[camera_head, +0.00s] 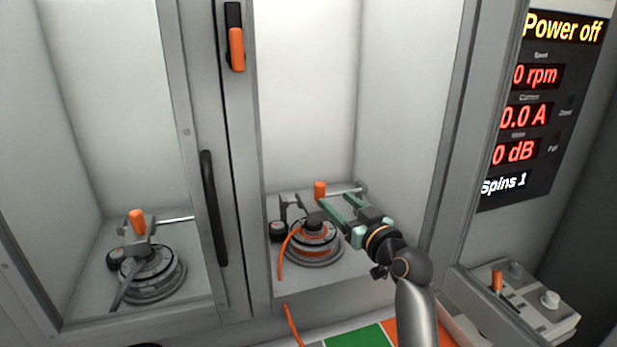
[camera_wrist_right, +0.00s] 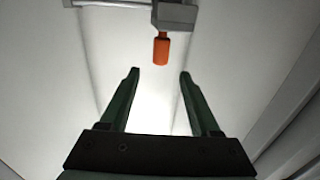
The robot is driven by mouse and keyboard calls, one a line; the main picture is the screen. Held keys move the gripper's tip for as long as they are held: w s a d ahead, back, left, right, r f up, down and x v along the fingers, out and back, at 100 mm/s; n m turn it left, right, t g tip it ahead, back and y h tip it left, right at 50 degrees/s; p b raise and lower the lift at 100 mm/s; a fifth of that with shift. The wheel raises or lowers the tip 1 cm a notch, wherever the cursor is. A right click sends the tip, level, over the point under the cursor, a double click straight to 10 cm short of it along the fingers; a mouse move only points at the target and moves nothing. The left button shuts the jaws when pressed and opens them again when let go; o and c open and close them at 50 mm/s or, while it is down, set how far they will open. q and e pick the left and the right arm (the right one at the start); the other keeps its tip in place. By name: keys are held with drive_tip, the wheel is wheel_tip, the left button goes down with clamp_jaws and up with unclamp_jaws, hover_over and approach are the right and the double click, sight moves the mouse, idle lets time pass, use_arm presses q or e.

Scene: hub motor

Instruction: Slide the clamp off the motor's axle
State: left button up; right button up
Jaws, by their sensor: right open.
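The hub motor (camera_head: 314,256), a round grey and black unit with orange rings, sits on the floor of the right-hand chamber. A grey clamp with an upright orange handle (camera_head: 320,189) stands just behind it, by a horizontal metal rod (camera_head: 345,191). My right gripper (camera_head: 337,202) has its green fingers apart, reaching toward the orange handle from the right. In the right wrist view, the orange handle (camera_wrist_right: 161,50) hangs below the grey clamp body (camera_wrist_right: 173,16), beyond the gap between the fingertips (camera_wrist_right: 160,72); nothing is gripped. The axle is partly hidden. My left gripper is out of view.
A door frame with a black handle (camera_head: 213,208) stands left of the opening. Beyond it is a similar motor with an orange handle (camera_head: 137,222). An orange cable (camera_head: 282,258) runs from the motor. A display (camera_head: 530,110) reads "Power off"; a control box (camera_head: 525,305) sits at lower right.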

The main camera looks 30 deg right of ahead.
sight(311, 196)
drive_tip(key=w, duration=0.7)
drive_tip(key=w+d, duration=0.1)
drive_tip(key=w, duration=0.3)
drive_tip(key=shift+w+p, duration=0.3)
drive_tip(key=shift+p, duration=0.05)
drive_tip(key=shift+c, duration=0.3)
clamp_jaws()
idle(0.7)
